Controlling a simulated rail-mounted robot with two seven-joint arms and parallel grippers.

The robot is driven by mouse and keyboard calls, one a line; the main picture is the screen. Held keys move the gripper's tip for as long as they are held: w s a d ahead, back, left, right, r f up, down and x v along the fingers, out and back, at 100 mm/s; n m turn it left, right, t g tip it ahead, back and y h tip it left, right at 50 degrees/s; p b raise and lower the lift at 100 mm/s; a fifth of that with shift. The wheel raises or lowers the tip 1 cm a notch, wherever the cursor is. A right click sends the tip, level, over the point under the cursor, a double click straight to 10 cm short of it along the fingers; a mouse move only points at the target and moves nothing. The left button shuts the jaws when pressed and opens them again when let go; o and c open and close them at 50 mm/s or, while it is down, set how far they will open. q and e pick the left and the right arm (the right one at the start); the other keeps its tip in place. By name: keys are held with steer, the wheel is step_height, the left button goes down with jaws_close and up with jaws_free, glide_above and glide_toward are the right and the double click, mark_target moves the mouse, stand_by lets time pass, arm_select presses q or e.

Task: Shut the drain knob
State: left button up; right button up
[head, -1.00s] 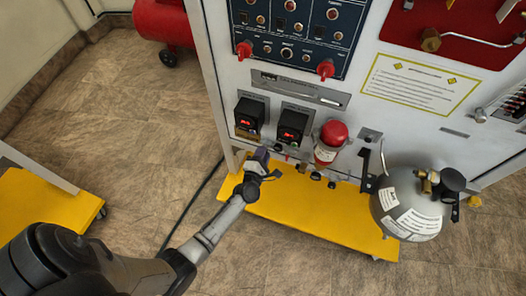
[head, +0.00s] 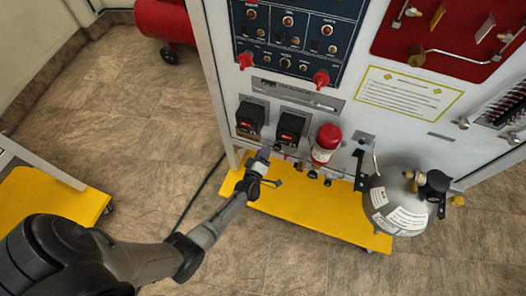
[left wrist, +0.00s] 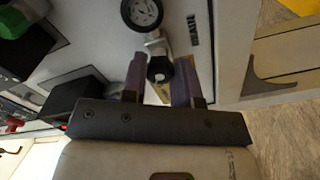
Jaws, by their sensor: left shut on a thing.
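The drain knob (left wrist: 160,70) is a small dark knob on a metal stem, next to the printed drain label on the white panel in the left wrist view. My left gripper (left wrist: 161,78) has its two purple fingers on either side of the knob and is shut on it. In the head view my left gripper (head: 264,153) is at the lower left of the panel, just below the two black display boxes. The knob cannot be made out there. My right gripper is in neither view.
Two black boxes with red displays (head: 290,127) sit above my left gripper. A red-topped bottle (head: 326,142) and a grey tank (head: 396,200) stand to its right. A yellow base (head: 310,218) lies below. A round dial (left wrist: 143,12) is beside the knob.

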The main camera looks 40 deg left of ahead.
arm_select(q)
steer(key=shift+m+p, duration=1.2)
steer(key=shift+m, duration=3.3)
steer(key=o, duration=0.9)
